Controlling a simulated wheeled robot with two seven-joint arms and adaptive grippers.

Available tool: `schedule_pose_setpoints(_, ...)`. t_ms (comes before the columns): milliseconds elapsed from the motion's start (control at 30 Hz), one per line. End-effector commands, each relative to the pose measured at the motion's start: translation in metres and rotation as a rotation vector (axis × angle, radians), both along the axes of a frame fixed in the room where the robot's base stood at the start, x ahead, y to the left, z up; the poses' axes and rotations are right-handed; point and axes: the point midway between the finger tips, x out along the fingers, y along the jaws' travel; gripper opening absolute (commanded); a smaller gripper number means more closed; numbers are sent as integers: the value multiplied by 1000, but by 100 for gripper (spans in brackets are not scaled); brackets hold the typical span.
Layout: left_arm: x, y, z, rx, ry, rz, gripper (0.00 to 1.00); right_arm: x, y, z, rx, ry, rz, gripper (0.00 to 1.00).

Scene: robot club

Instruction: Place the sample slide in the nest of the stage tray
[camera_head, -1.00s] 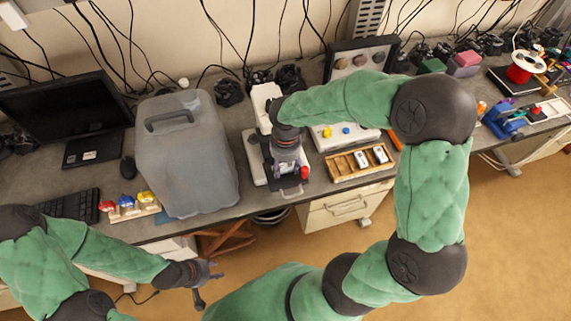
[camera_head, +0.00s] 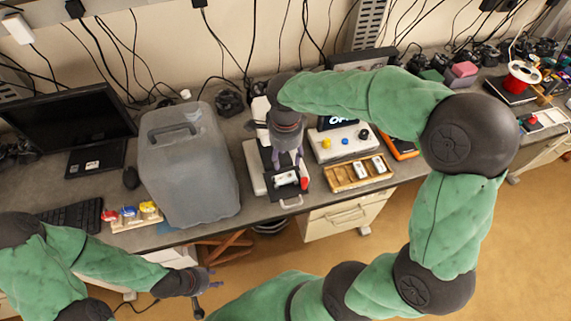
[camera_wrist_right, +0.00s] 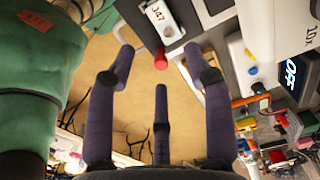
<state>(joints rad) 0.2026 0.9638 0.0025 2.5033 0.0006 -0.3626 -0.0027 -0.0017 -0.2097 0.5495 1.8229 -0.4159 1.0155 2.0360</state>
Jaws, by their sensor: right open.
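The sample slide (camera_head: 286,178), a pale plate with dark print, lies on the dark stage tray (camera_head: 284,193) of the microscope. In the right wrist view the slide (camera_wrist_right: 163,19) shows at the top, cut off by the frame edge. I cannot tell whether it is fully seated in the nest. A red knob (camera_head: 305,183) is at the tray's right side and a handle at its front. My right gripper (camera_head: 288,160) is above the tray's back part, open and empty, its fingers (camera_wrist_right: 160,75) apart from the slide. My left gripper (camera_head: 208,288) is open and empty in front of the desk.
A wooden rack (camera_head: 331,183) with two pale pieces stands right of the tray. A control box (camera_head: 333,150) with coloured buttons is behind it. A large grey jug (camera_head: 190,180) stands close on the left. The floor in front of the desk is open.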

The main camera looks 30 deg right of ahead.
Motion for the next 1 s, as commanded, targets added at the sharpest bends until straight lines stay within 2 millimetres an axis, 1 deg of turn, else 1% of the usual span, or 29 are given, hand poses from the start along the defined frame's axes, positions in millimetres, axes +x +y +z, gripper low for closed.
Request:
schedule_pose_setpoints(33, 0, 0, 1, 0, 0, 0, 40, 1, 0, 8, -1, -3, 1, 52)
schedule_pose_setpoints(100, 0, 0, 2, 0, 0, 0, 40, 0, 0, 14, 0, -1, 2, 52)
schedule_pose_setpoints(267, 0, 0, 2, 0, 0, 0, 40, 0, 0, 22, 0, 1, 1, 52)
schedule_pose_setpoints(1000, 0, 0, 2, 0, 0, 0, 40, 0, 0, 22, 0, 1, 0, 52)
